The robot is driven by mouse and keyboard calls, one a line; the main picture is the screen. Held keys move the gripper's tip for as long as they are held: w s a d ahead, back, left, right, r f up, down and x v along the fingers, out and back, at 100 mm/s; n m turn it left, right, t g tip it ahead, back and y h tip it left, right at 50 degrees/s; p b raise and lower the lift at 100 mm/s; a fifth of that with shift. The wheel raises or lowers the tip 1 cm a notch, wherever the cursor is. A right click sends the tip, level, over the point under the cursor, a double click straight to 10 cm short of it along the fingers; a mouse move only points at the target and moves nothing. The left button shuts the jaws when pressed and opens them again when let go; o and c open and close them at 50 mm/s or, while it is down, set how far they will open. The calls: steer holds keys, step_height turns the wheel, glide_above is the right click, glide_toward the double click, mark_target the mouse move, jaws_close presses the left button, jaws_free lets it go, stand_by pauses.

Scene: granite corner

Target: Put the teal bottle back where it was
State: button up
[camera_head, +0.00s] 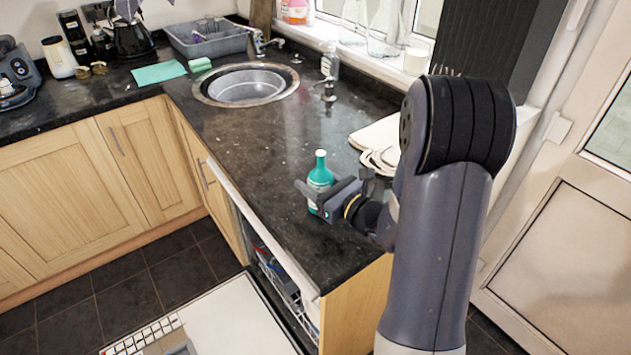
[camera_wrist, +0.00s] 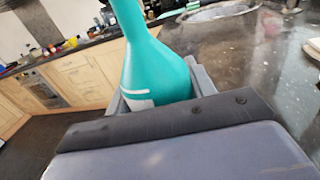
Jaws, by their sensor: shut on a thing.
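The teal bottle (camera_head: 320,174) stands upright, or nearly so, over the black granite counter (camera_head: 266,160), towards its near end. My gripper (camera_head: 318,197) is shut around the bottle's body from the right. In the wrist view the teal bottle (camera_wrist: 152,65) fills the middle, its body with a white label mark between the jaws of my gripper (camera_wrist: 158,92). The bottle's base is partly hidden by the gripper. I cannot tell whether the base touches the counter.
A round sink (camera_head: 246,84) lies farther back. Stacked plates (camera_head: 380,158) and a white board (camera_head: 377,133) are right of the bottle, close to my arm. A soap dispenser (camera_head: 330,62) stands near the window. The open dishwasher (camera_head: 275,275) is below the front edge. Counter left of the bottle is clear.

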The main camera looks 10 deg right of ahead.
steer(key=shift+f, duration=0.1)
steer(key=shift+f, duration=0.15)
steer(key=o, duration=1.2)
steer(key=shift+c, duration=0.2)
steer(key=shift+r, duration=0.25)
steer(key=b+v, duration=0.1)
steer(key=v, duration=1.1)
steer(key=shift+s+b, duration=0.1)
steer(key=shift+b, duration=0.2)
